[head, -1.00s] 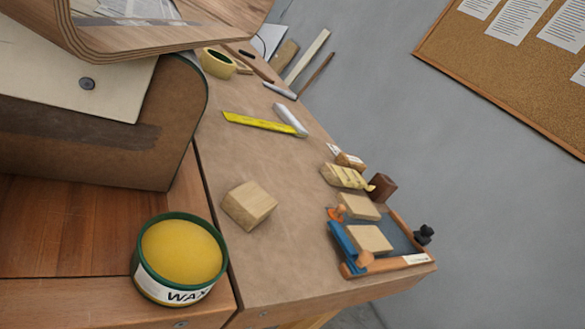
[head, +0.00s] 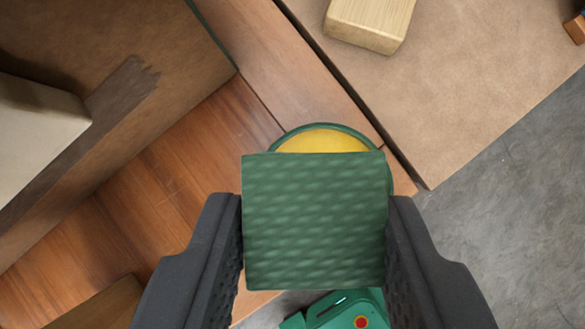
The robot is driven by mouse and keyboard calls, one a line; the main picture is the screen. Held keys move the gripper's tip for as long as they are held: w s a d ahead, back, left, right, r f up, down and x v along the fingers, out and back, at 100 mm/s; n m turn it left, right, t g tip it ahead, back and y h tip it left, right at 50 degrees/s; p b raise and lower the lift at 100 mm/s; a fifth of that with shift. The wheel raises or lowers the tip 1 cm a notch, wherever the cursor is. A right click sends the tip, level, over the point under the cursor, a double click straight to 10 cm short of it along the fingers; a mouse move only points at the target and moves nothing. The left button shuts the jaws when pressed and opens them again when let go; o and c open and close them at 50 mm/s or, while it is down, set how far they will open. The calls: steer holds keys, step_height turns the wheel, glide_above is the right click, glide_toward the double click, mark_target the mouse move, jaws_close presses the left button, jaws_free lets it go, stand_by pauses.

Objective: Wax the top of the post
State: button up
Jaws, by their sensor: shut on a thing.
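My gripper (head: 314,240) is shut on a green textured pad (head: 314,218), with one dark finger on each side. The wax tin (head: 322,140), with yellow wax and a green rim, stands on the reddish wooden surface near its edge. The pad covers most of the tin in this view, and only its far part shows. I cannot tell whether the pad touches the wax. A large brown wooden form (head: 120,45) with a dark streak on its face stands at upper left. I cannot tell which piece is the post.
A pale wooden block (head: 368,22) sits on the brown bench top (head: 450,90), across a dark gap from the reddish wood (head: 190,150). A light board (head: 35,130) is at the left edge. Grey floor (head: 500,220) lies open at right.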

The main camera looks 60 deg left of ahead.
mark_target(337, 234)
steer(key=shift+s+d+f, duration=0.15)
steer(key=shift+d+f, duration=0.25)
steer(key=shift+f, duration=0.2)
step_height(337, 234, down, 3)
steer(key=shift+s+d+f, duration=0.1)
steer(key=shift+d+f, duration=0.05)
steer(key=shift+f, duration=0.6)
steer(key=shift+f+b, duration=0.4)
steer(key=shift+b, duration=0.05)
stand_by(0.8)
steer(key=shift+r, duration=0.1)
steer(key=shift+r+p, duration=0.4)
steer(key=shift+r, duration=3)
